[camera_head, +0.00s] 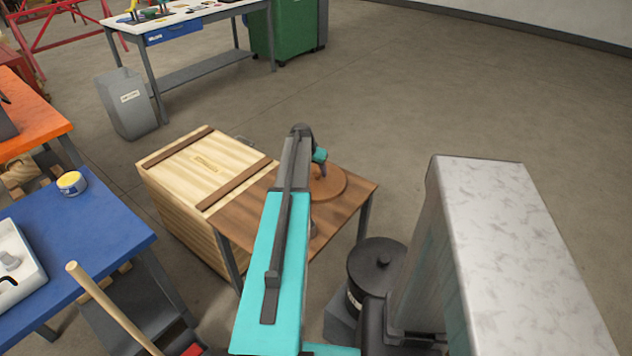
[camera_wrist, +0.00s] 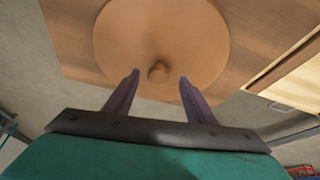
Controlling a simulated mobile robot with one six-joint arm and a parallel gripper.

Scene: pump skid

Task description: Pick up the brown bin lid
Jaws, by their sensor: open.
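The brown bin lid (camera_head: 328,184) is a round disc lying on a small brown wooden table (camera_head: 362,190). My arm hides part of it in the head view. In the wrist view the lid (camera_wrist: 158,30) fills the upper middle, with a small round knob (camera_wrist: 158,72) near its lower edge. My gripper (camera_wrist: 158,80) is open, its two fingers apart on either side of the knob in the picture. The fingers do not visibly touch the knob; the exact height between them is hard to tell. In the head view my gripper (camera_head: 319,168) is over the lid, mostly hidden by the arm.
A wooden crate (camera_head: 190,160) stands against the table's left side. A dark lidded bin (camera_head: 377,262) stands at its front right. A blue table (camera_head: 75,235) is at left, with a yellow tin (camera_head: 71,183). Open floor (camera_head: 430,100) lies behind and right.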

